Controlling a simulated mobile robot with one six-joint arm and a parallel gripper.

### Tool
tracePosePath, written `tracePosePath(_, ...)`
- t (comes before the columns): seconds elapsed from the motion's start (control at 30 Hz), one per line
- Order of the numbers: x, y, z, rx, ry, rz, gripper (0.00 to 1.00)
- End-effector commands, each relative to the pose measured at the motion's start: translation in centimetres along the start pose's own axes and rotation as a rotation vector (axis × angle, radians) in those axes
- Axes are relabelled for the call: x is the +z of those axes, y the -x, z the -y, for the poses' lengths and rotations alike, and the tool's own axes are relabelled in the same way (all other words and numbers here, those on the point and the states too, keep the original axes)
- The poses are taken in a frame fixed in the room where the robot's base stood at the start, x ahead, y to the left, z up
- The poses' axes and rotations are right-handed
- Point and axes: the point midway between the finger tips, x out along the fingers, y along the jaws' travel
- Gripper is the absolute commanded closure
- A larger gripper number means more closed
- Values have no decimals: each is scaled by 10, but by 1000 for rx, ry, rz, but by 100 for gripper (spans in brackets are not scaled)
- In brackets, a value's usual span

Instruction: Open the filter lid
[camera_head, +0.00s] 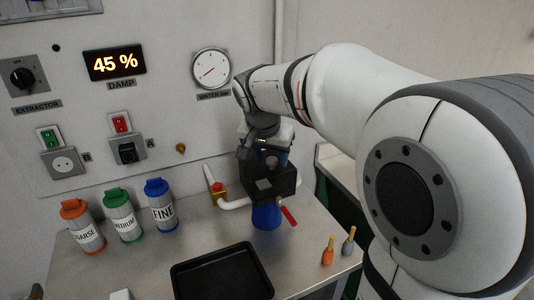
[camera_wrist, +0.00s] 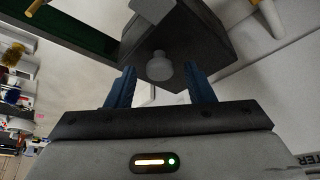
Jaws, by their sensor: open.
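The filter is a dark block (camera_head: 283,184) with a blue bowl (camera_head: 266,216) below it, standing at the back right of the metal bench. A red lever (camera_head: 289,215) sticks out at its lower right. My gripper (camera_head: 271,160) is just above and behind the block, partly hidden by my wrist. In the wrist view, my gripper's blue fingers (camera_wrist: 161,82) are apart, one on each side of a grey round knob (camera_wrist: 160,67) on the dark block (camera_wrist: 188,45). Gaps show between knob and fingers. I cannot make out the lid's seam.
COARSE (camera_head: 83,228), MEDIUM (camera_head: 122,216) and FINE (camera_head: 161,206) canisters stand along the wall. A black tray (camera_head: 222,278) lies in front. Orange (camera_head: 328,252) and grey (camera_head: 348,242) small tools stand at the right edge.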

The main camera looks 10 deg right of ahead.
Motion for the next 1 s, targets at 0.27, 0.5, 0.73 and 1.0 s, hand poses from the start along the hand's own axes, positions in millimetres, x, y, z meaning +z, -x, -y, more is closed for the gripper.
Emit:
tracePosePath(0.27, 0, 0, 0, 0, 1, 0, 64)
tracePosePath(0.5, 0, 0, 0, 0, 1, 0, 83)
tracePosePath(0.73, 0, 1, 0, 0, 1, 0, 100)
tracePosePath(1.0, 0, 2, 2, 1, 1, 3, 100)
